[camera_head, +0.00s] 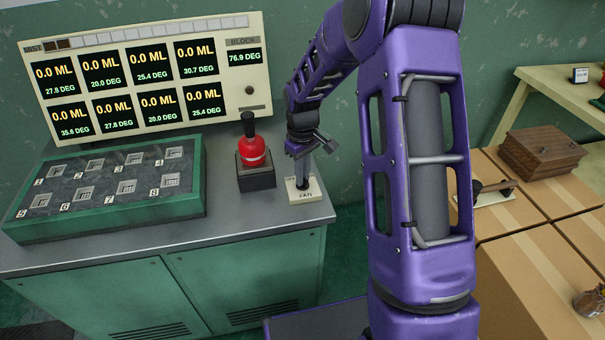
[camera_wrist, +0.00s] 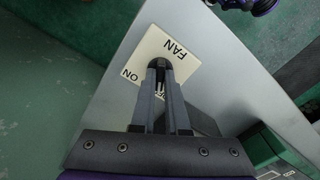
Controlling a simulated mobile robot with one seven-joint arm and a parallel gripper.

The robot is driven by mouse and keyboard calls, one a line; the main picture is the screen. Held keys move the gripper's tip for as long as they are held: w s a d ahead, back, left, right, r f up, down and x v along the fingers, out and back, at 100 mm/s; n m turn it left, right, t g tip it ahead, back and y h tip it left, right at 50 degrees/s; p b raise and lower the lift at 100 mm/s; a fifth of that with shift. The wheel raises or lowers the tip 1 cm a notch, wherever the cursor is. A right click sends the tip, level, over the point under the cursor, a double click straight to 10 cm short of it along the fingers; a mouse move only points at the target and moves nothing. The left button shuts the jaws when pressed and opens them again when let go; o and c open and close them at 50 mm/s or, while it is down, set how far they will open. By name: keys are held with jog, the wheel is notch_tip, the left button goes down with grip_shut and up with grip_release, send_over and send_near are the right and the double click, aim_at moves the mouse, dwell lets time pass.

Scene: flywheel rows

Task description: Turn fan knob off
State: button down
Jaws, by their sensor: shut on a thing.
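The fan switch plate (camera_head: 307,191) is a cream square marked FAN near the right end of the grey-topped green cabinet. It also shows in the wrist view (camera_wrist: 180,44), with the words FAN and ON readable and another label partly hidden by my fingers. The dark fan knob (camera_wrist: 157,64) stands at the plate's middle. My gripper (camera_head: 302,183) reaches down over the plate from above. In the wrist view my gripper (camera_wrist: 159,68) has its two grey fingers close together on the knob. The knob's lower part and exact pointing direction are hidden.
A red bottle-shaped object (camera_head: 253,152) with a black top stands in a dark holder just left of the plate. A green panel of numbered slots (camera_head: 110,185) lies further left, below a display board (camera_head: 148,78). Cardboard boxes (camera_head: 545,255) stand at right. The cabinet's right edge is close.

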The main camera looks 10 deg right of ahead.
jog(key=c, duration=0.9)
grip_release()
jog(key=shift+r, duration=0.1)
notch_tip(320, 180, up, 17)
jog(key=shift+r+p, duration=0.1)
jog(key=shift+p, duration=0.9)
